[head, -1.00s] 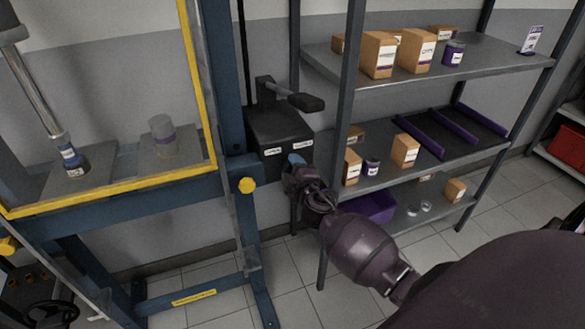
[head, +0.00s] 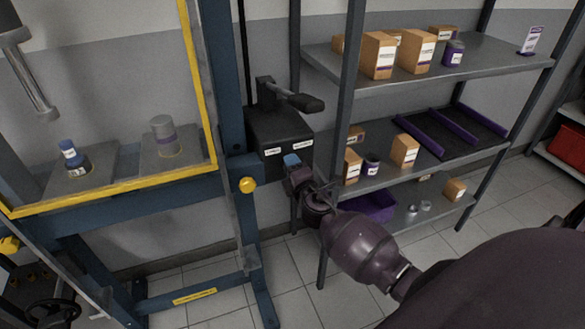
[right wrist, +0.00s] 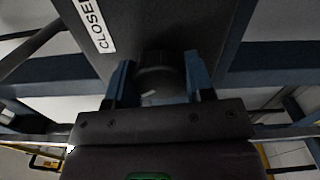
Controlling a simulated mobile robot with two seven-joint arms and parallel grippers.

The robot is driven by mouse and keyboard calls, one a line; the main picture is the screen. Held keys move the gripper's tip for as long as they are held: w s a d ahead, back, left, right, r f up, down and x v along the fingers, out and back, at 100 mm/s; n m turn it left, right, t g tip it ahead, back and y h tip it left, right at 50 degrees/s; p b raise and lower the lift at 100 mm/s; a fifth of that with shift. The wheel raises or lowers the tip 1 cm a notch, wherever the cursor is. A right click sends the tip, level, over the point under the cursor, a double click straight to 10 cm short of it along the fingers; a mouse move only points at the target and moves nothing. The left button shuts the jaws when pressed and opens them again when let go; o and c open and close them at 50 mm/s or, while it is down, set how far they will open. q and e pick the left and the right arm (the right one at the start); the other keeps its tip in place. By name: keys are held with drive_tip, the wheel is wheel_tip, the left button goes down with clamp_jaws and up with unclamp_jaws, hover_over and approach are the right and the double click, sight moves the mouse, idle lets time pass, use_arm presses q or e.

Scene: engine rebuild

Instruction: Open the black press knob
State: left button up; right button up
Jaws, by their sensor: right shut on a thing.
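The black press knob (right wrist: 160,76) sits on the black pump box (head: 268,136) at the side of the blue press frame. In the right wrist view it is between the two blue fingers of my right gripper (right wrist: 160,88), which is shut on it. A pale mark shows on the knob's face. A label reading "CLOSE…" (right wrist: 92,22) is just above and left of it. In the head view my right gripper (head: 293,161) is at the box's lower front and the knob is hidden. My left gripper is not in view.
A pump lever (head: 300,101) sticks out above the box. A grey shelf (head: 440,165) with boxes stands close right.

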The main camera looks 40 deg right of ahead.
drive_tip(key=o, duration=0.9)
drive_tip(key=v, duration=1.1)
drive_tip(key=shift+w, duration=0.1)
drive_tip(key=s+a+f+m+g+y, duration=0.1)
drive_tip(key=s+a+f+m+g, duration=0.1)
drive_tip(key=s+f+m, duration=0.3)
drive_tip(key=s+a+f+m+g+y, duration=0.1)
drive_tip(key=s+a+f+m+g, duration=0.1)
drive_tip(key=s, duration=0.6)
drive_tip(key=s+a+f+m+g+y, duration=0.2)
drive_tip(key=s+a+f+m, duration=0.1)
drive_tip(key=s+f+m, duration=0.4)
drive_tip(key=shift+s+a+f+m, duration=0.15)
drive_tip(key=shift+a+f+m, duration=0.25)
drive_tip(key=shift+m, duration=0.4)
